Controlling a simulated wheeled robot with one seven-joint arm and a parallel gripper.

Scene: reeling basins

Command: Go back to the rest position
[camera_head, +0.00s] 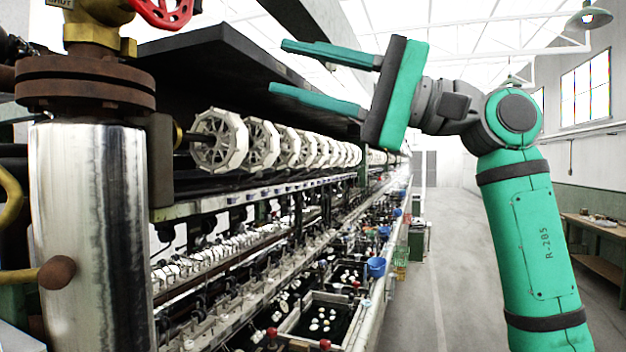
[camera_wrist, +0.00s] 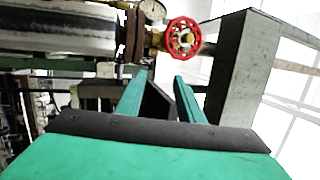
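My gripper (camera_head: 318,77) is raised in the upper middle of the head view, its two green fingers pointing left. The fingers are apart with nothing between them, in front of the dark overhead panel (camera_head: 215,60) of the reeling machine. In the wrist view my gripper (camera_wrist: 160,78) also shows two separate fingers and no held object. A red handwheel valve (camera_wrist: 183,38) is beyond the fingertips there; the same red wheel (camera_head: 163,8) is cut off at the top of the head view.
A shiny metal cylinder (camera_head: 92,240) with a rusty flange (camera_head: 85,85) stands close at left. White reels (camera_head: 220,140) and basins (camera_head: 318,318) run into the distance. A blue bucket (camera_head: 376,267) is at the machine's edge. The aisle floor (camera_head: 440,290) is clear; a workbench (camera_head: 597,228) stands right.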

